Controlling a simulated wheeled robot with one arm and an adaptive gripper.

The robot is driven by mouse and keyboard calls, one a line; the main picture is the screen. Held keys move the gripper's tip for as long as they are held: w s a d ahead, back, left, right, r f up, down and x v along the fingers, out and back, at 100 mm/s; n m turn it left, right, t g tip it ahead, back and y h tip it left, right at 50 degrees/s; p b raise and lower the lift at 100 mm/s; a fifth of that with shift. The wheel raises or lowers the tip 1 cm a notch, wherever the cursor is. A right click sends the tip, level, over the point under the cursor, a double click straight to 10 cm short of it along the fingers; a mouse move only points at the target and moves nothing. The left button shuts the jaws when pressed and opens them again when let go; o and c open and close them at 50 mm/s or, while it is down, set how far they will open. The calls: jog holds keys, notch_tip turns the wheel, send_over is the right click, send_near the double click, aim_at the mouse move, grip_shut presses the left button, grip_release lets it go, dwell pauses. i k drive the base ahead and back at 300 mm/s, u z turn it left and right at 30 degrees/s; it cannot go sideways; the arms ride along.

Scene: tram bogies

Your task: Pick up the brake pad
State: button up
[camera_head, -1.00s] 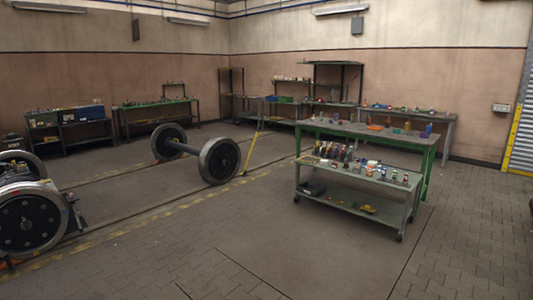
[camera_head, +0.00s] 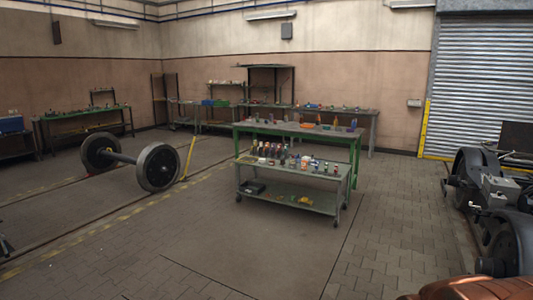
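I cannot make out a brake pad for certain in the head view. A grey wheeled cart (camera_head: 290,172) stands in the middle with several bottles and small items on its top shelf. Its lower shelf holds a dark tray (camera_head: 252,187) and a small yellow item (camera_head: 305,201). Behind it is a green workbench (camera_head: 355,150) with several small items on top, too small to tell apart. My gripper is not in view.
A wheelset (camera_head: 158,167) stands on the floor at left. Bogie parts (camera_head: 500,205) stand at right, near a roller shutter (camera_head: 485,80). A brown rounded surface (camera_head: 465,290) shows at bottom right. The paved floor before the cart is clear.

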aim_at(272, 151)
jog(key=u, duration=0.1)
jog(key=i, duration=2.95)
jog(key=u, duration=0.25)
jog(key=i, duration=5.55)
